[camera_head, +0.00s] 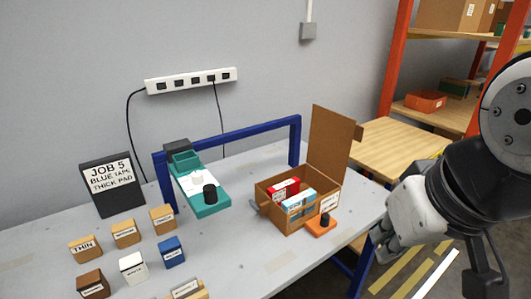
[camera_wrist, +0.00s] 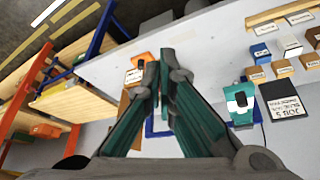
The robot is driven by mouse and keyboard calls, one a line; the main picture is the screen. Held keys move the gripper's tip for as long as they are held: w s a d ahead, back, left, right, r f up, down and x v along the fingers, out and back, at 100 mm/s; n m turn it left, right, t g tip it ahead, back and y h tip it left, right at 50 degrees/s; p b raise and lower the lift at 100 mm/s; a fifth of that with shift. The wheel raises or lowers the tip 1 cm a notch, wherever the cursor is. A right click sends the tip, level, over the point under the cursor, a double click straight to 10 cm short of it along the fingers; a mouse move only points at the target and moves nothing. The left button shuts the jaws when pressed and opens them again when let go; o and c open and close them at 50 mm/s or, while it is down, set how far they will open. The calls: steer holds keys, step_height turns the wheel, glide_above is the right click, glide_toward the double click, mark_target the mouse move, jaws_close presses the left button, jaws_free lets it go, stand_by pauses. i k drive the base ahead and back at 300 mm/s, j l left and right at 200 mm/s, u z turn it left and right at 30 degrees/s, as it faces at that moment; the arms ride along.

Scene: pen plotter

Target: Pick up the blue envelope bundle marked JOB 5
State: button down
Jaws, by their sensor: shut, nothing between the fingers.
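A light-blue and white packet (camera_head: 299,203) with a small label stands in an open cardboard box (camera_head: 328,188) at the right of the table, beside a red packet (camera_head: 285,187). Its label is too small to read, so I cannot tell whether it is the JOB 5 bundle. A black sign (camera_head: 108,183) at the left reads "JOB 5, BLUE TAPE, THICK PAD". My gripper (camera_head: 384,243) is off the table's right edge, apart from the box. In the wrist view my gripper (camera_wrist: 160,62) is shut and empty, its fingers hiding much of the box.
A blue frame (camera_head: 235,132) arches over a teal device (camera_head: 207,205). An orange block with a black knob (camera_head: 321,225) sits before the box. Small labelled blocks, including a blue one (camera_head: 171,252), stand front left. Orange-framed shelves (camera_head: 436,113) stand right.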

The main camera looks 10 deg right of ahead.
mark_target(289, 205)
steer(key=i+j+z, duration=0.15)
steer(key=j, duration=0.15)
steer(key=i+j+z, duration=0.3)
steer(key=j, duration=0.25)
steer(key=i+j+z, duration=0.1)
steer(key=j, duration=0.25)
